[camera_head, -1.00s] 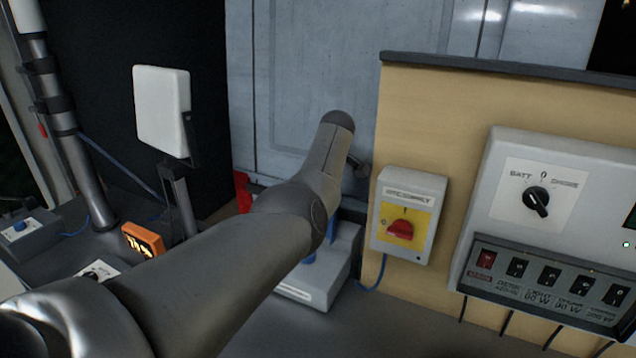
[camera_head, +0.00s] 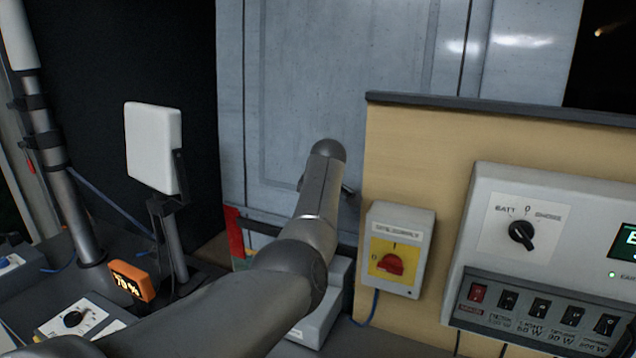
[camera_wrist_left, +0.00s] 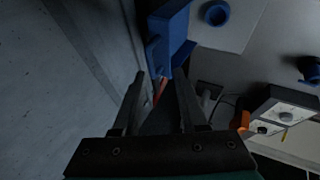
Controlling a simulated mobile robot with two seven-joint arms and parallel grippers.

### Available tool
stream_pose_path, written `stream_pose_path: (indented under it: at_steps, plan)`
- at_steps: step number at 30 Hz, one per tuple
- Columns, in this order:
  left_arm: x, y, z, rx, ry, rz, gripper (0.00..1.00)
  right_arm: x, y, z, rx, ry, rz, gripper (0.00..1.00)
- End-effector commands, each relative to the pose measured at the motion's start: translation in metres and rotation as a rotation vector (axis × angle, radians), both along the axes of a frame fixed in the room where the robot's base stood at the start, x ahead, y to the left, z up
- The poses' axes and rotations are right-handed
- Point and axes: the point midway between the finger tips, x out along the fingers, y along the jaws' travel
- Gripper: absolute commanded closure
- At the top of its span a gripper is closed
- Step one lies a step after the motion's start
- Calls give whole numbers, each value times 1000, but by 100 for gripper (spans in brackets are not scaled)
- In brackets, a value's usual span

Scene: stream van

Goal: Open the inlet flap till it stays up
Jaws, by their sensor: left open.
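In the left wrist view a blue boxy part (camera_wrist_left: 168,34) stands just beyond the fingertips, beside the grey wall. It may be the inlet with its flap, but I cannot tell the flap's position. My left gripper (camera_wrist_left: 160,77) is open, its two fingers apart, with no object clearly held between them. A small red-orange piece (camera_wrist_left: 160,88) shows between the fingers. In the head view my left arm reaches forward over a grey box, and its forearm hides the hand and the inlet. My right gripper is in neither view.
A grey switch box with a red knob (camera_head: 390,264) is on the tan panel (camera_head: 420,145) right of my arm. A control unit (camera_head: 545,225) is further right. A white panel on a stand (camera_head: 153,145) and an orange display (camera_head: 132,281) are left.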

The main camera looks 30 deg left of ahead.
Motion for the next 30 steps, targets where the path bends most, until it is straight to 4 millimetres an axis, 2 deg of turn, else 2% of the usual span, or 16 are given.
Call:
stream_pose_path:
  at_steps: [11, 21, 25, 30]
  plan:
    - [-17, -23, 44, 0, -4, -1, 58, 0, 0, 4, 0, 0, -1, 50]
    - [-37, -47, 92, 1, -4, -1, 58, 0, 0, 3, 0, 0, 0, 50]
    - [-42, -51, 102, 0, -3, 0, 58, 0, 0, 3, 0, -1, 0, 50]
    - [-44, -53, 106, 1, -1, 0, 58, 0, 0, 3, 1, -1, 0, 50]
